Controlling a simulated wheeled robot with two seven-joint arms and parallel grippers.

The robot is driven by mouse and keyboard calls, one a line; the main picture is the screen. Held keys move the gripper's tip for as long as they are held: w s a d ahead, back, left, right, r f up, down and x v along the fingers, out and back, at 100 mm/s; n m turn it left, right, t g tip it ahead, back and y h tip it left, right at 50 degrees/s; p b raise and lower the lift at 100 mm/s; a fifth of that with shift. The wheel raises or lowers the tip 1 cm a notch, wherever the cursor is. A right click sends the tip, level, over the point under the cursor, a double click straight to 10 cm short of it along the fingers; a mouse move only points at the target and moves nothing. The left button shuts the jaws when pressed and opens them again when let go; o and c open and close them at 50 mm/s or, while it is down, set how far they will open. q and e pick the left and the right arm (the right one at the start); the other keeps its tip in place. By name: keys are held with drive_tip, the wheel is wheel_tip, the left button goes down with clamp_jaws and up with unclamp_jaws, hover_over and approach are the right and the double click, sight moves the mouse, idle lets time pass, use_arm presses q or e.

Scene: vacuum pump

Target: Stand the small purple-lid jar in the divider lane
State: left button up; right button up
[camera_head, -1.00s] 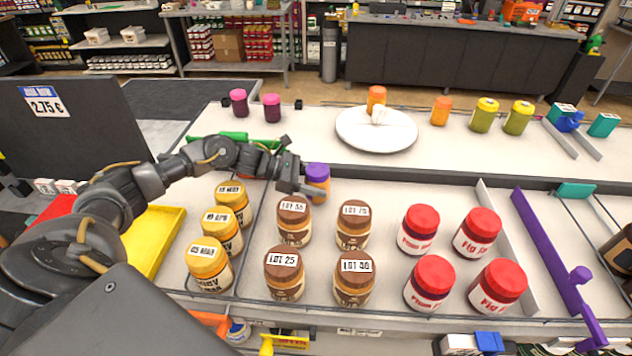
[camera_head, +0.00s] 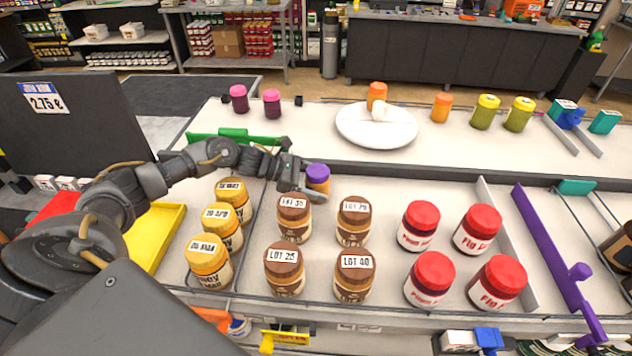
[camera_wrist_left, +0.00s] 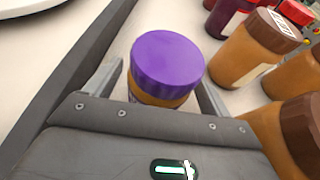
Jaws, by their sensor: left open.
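The small purple-lid jar (camera_head: 318,183) has an orange-brown body and stands upright at the back of the front counter section, behind the brown-lid jars. In the left wrist view its purple lid (camera_wrist_left: 168,62) is between my two finger bars, near the palm. My left gripper (camera_head: 307,189) is open around the jar; a gap shows beside the right finger. A grey divider (camera_head: 508,245) and a purple divider (camera_head: 550,252) run along the right side, with a bare strip between them. My right gripper is not in view.
Several brown-lid jars (camera_head: 293,219), yellow-lid jars (camera_head: 222,230) and red-lid jars (camera_head: 420,226) stand in front. A white plate (camera_head: 350,133) and a green bar (camera_head: 270,141) are on the rear counter. A dark ledge (camera_head: 450,172) separates the sections.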

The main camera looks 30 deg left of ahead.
use_arm(q)
drive_tip(key=shift+r+p, duration=0.2)
drive_tip(key=shift+p, duration=0.1)
drive_tip(key=shift+s+a+f, duration=0.1)
drive_tip(key=shift+a, duration=0.25)
drive_tip(key=b+v, duration=0.3)
drive_tip(key=v, duration=0.2)
drive_tip(key=shift+s+a, duration=0.2)
drive_tip(key=shift+s+a+r+b, duration=0.25)
drive_tip(key=shift+a+r+b, duration=0.2)
drive_tip(key=shift+r, duration=0.2)
